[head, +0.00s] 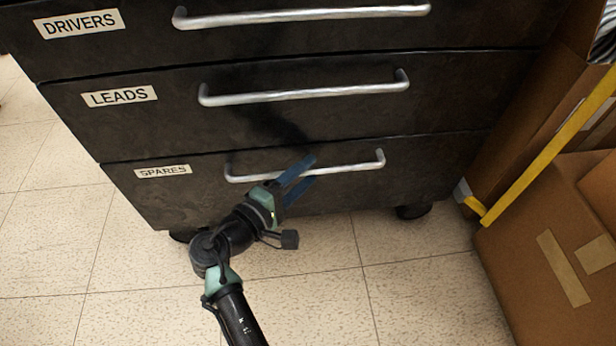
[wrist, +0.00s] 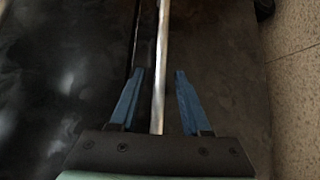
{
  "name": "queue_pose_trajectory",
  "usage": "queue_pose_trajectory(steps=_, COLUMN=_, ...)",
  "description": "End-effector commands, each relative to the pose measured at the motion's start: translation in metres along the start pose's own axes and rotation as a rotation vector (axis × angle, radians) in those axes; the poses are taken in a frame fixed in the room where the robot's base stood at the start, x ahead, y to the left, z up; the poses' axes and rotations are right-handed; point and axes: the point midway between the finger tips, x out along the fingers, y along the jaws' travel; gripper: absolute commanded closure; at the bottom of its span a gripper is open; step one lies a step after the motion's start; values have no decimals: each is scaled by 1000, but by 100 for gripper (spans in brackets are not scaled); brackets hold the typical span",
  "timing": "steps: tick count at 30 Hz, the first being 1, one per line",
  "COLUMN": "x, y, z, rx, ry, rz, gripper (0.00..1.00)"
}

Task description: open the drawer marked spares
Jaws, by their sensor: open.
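The drawer marked SPARES (head: 230,205) is the lowest of the black cabinet's visible drawers and looks shut. Its label (head: 163,171) is at the left of its front. Its silver bar handle (head: 345,167) runs across the front. My gripper (head: 307,170) is open at the handle's middle, with blue fingers. In the wrist view the handle bar (wrist: 161,60) runs between the two open fingers (wrist: 158,75), with a gap on each side. My gripper hides part of the handle in the head view.
The LEADS drawer (head: 120,115) and DRIVERS drawer (head: 150,40) are above, both shut. Cardboard boxes (head: 555,270) and a yellow bar (head: 545,160) stand close on the right. The tiled floor (head: 330,290) in front of the cabinet is clear.

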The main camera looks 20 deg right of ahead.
Motion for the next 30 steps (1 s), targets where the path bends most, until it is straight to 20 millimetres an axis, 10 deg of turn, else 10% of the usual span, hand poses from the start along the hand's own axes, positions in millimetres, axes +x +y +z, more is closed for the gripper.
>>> queue_pose_trajectory(steps=12, x=11, y=0, z=0, rx=-1, ry=0, rz=0, gripper=53)
queue_pose_trajectory(steps=21, x=11, y=0, z=0, rx=0, ry=0, rz=0, gripper=100)
queue_pose_trajectory(steps=30, x=11, y=0, z=0, rx=0, ry=0, rz=0, gripper=100)
